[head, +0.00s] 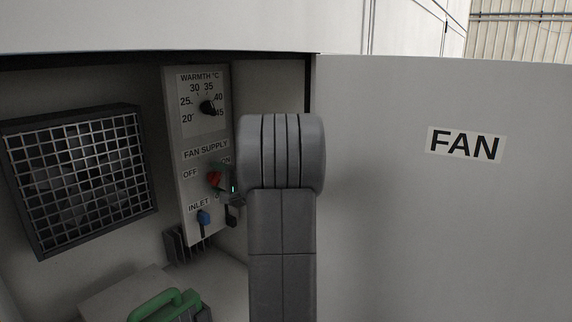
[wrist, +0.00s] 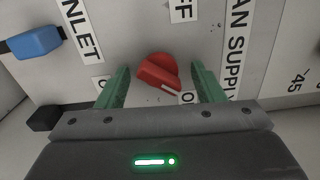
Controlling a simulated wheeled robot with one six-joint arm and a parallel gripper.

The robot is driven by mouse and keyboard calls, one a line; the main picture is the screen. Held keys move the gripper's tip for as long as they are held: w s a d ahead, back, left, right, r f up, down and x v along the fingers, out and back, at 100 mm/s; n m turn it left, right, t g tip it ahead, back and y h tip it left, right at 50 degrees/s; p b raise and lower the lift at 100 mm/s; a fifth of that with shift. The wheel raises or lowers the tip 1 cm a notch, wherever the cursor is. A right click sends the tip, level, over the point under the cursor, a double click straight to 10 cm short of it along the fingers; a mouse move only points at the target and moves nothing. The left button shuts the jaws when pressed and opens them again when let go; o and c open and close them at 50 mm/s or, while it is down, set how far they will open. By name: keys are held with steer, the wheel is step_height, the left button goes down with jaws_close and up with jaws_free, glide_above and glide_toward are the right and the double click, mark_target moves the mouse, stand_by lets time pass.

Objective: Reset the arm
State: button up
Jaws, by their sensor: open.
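My gripper (wrist: 161,88) is open in the wrist view, with its two green fingers on either side of a red rotary knob (wrist: 158,72) and apart from it. In the head view the red FAN SUPPLY knob (head: 214,178) sits on the control panel (head: 187,140), between the OFF and ON labels. My grey arm stands in front of the panel's right side in the head view and hides most of my gripper.
A black WARMTH dial (head: 207,107) is above the knob and a blue INLET handle (head: 204,217) below. A fan grille (head: 80,175) is at left, a green handle (head: 165,303) at the bottom. The open door marked FAN (head: 465,144) stands at right.

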steer(key=n+p, duration=0.1)
steer(key=n, duration=0.1)
steer(key=n+p, duration=0.1)
steer(key=p, duration=0.1)
steer(key=shift+r+n, duration=0.3)
steer(key=shift+n, duration=0.1)
steer(key=n+p, duration=0.4)
steer(key=p, duration=0.2)
steer(key=shift+n, duration=0.3)
steer(key=shift+s+d+f+b, duration=0.15)
steer(key=shift+s+d+b, duration=0.1)
steer(key=shift+b, duration=0.15)
steer(key=shift+s+d, duration=0.1)
steer(key=shift+d, duration=0.05)
steer(key=shift+s, duration=0.15)
